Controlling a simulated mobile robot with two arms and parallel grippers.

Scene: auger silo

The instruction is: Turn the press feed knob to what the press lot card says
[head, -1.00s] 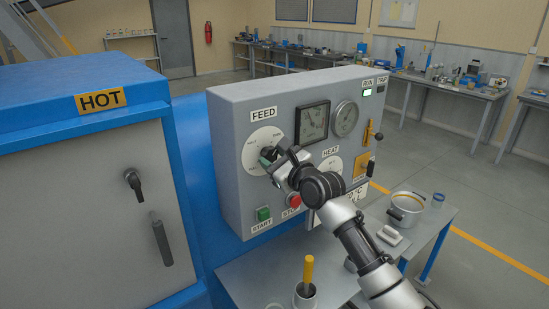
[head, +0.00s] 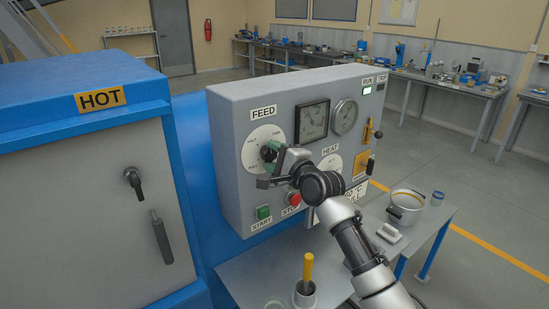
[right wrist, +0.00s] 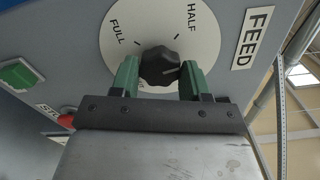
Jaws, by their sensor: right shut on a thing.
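The feed knob (right wrist: 159,68) is a dark ribbed knob on a round white dial (right wrist: 118,50) marked HALF and FULL in the right wrist view. A third mark is partly hidden behind the knob and gripper. In the head view the dial (head: 256,137) sits under the FEED label on the grey control panel. My right gripper (head: 271,160), with green finger pads, is shut on the knob; the pads stand on either side of it in the right wrist view (right wrist: 159,80). The knob's pointer direction is unclear. I cannot make out a press lot card. My left gripper is not in view.
The grey panel (head: 229,113) also carries two gauges, a green START button (head: 263,212), a red STOP button (head: 294,199) and a HEAT dial (head: 330,165). Left is a blue-and-grey HOT cabinet (head: 80,205). Below is a table with a yellow-handled tool (head: 308,268) and pot (head: 407,205).

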